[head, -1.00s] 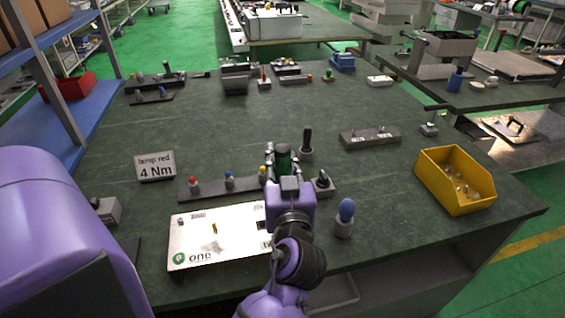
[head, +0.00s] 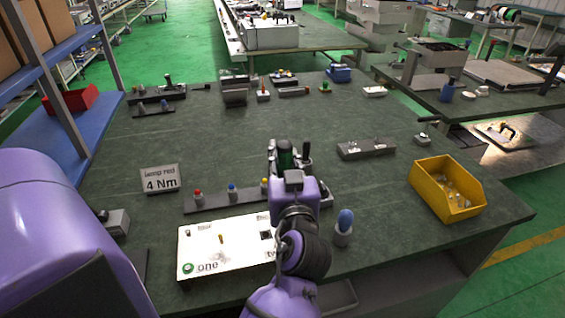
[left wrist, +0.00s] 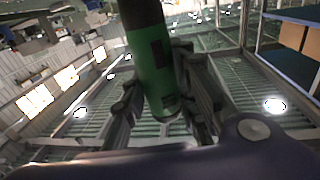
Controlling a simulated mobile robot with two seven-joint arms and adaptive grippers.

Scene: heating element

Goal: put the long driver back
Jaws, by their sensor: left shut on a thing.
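My left gripper (head: 288,160) is over the middle of the bench, at the right part of the driver rack (head: 210,203). It is shut on a driver with a green and black handle (head: 285,152), probably the long driver. In the left wrist view the green handle (left wrist: 152,65) stands between the fingers, slightly tilted; its shaft and tip cannot be made out. The rack holds red-, blue- and yellow-topped pieces left of the gripper. A dark handle (head: 305,152) shows just right of it. The gripper hides the rack slots behind and below it. My right gripper is not in view.
A white panel (head: 215,252) lies in front of the rack. A blue-topped piece (head: 345,222) stands right of my wrist. A yellow bin (head: 436,204) is at the right, a grey block (head: 365,149) behind. A "4 Nm" sign (head: 160,179) stands left. Bench behind the rack is mostly clear.

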